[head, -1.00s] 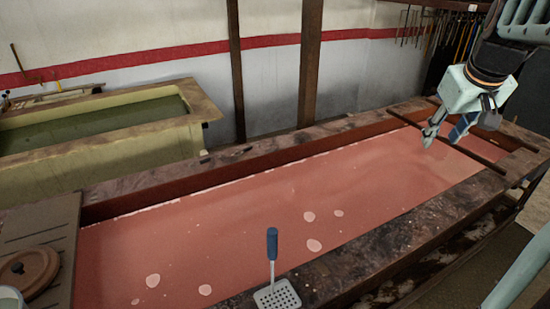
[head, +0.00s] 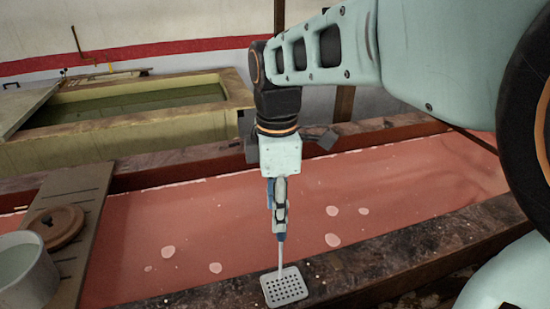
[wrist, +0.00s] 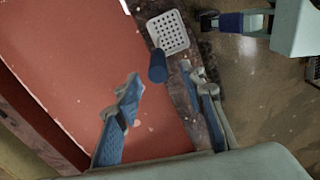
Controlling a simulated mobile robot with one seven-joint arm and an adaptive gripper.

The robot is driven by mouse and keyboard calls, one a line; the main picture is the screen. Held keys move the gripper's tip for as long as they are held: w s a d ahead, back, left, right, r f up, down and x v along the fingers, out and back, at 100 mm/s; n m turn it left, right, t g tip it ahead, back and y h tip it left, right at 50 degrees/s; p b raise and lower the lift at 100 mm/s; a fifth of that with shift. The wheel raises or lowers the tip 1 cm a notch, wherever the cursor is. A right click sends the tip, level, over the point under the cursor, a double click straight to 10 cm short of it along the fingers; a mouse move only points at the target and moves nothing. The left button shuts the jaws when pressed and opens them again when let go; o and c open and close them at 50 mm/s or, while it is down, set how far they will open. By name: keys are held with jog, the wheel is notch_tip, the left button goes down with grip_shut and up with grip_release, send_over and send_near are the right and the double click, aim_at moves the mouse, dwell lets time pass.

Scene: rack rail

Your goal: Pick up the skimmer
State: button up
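The skimmer has a pale square plate (head: 284,287) with many holes and a blue handle (wrist: 157,66). Its plate lies at the vat's near rim in the head view, with the handle standing up from it. My gripper (head: 280,222) is above the skimmer, pointing down, and hides most of the handle in the head view. In the wrist view my gripper (wrist: 161,75) is open, its two blue-padded fingers wide apart. The handle's end shows in the gap between the fingertips. I see no finger touching it.
The long vat of red liquid (head: 190,225) with pale floating spots lies under my arm. Its stone rim (head: 400,250) runs along the near side. A board with a round brown lid (head: 57,227) and a pale bucket (head: 22,272) are at left. A green-filled tank (head: 140,105) stands behind.

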jog(key=shift+d+f+b, duration=0.2)
jog(key=shift+f+b, duration=0.7)
jog(key=shift+f, duration=0.35)
jog(key=shift+d+f+b, duration=0.15)
jog(key=shift+f+b, duration=0.8)
jog(key=shift+f, duration=0.25)
jog(key=shift+d+f+b, duration=0.2)
jog(key=shift+f+b, duration=0.7)
jog(key=shift+f, duration=0.35)
jog(key=shift+c, duration=0.3)
jog(key=shift+r, duration=0.1)
grip_shut()
